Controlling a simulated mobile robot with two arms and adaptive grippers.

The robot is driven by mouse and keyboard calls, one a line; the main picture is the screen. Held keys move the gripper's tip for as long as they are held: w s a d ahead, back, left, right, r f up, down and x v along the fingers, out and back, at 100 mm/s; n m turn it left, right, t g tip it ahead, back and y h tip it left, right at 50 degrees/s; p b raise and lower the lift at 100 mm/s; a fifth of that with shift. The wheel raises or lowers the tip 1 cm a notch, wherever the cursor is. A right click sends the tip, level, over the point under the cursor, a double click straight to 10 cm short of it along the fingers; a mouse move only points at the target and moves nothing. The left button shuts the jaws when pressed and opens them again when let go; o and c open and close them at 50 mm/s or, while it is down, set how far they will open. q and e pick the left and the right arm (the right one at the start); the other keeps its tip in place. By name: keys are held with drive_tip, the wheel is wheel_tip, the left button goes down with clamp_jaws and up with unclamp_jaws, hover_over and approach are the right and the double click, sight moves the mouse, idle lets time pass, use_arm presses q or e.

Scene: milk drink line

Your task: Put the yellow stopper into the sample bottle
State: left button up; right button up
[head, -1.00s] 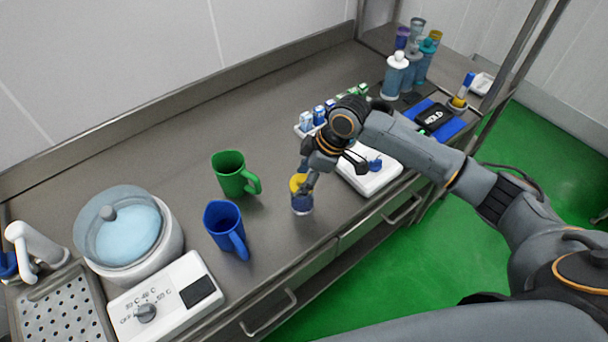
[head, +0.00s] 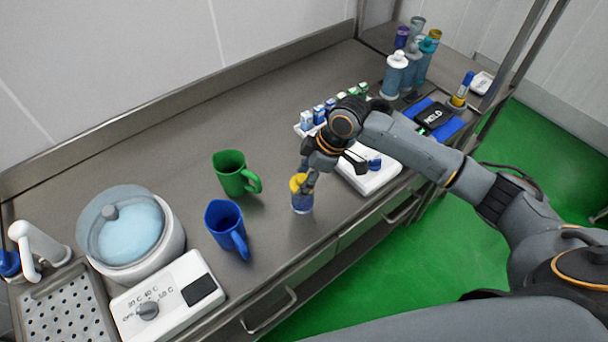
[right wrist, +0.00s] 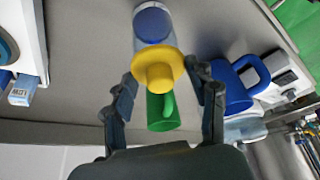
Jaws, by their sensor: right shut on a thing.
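The sample bottle (head: 302,203), small and clear with dark blue contents, stands on the steel counter near its front edge. It also shows at the top of the right wrist view (right wrist: 152,22). The yellow stopper (head: 298,183), a wide disc with a round knob, is at the bottle's mouth; it also shows in the right wrist view (right wrist: 158,72). My right gripper (right wrist: 161,78) is shut on the stopper, above the bottle. I cannot tell how far the stopper sits in the neck. My left gripper is not in view.
A green mug (head: 231,174) and a blue mug (head: 223,222) stand left of the bottle. A white device (head: 372,178) lies to the right, and a rack of small cartons (head: 318,114) is behind. A water bath (head: 130,240) stands far left. The counter between mugs and rack is clear.

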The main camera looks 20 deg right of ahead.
drive_tip(key=shift+p, duration=0.35)
idle(0.6)
drive_tip(key=shift+f+p, duration=0.15)
drive_tip(key=shift+p, duration=0.55)
idle(1.2)
idle(0.3)
drive_tip(key=o, duration=1)
drive_tip(key=shift+c, duration=0.2)
drive_tip(key=o, duration=0.3)
drive_tip(key=shift+o, duration=0.2)
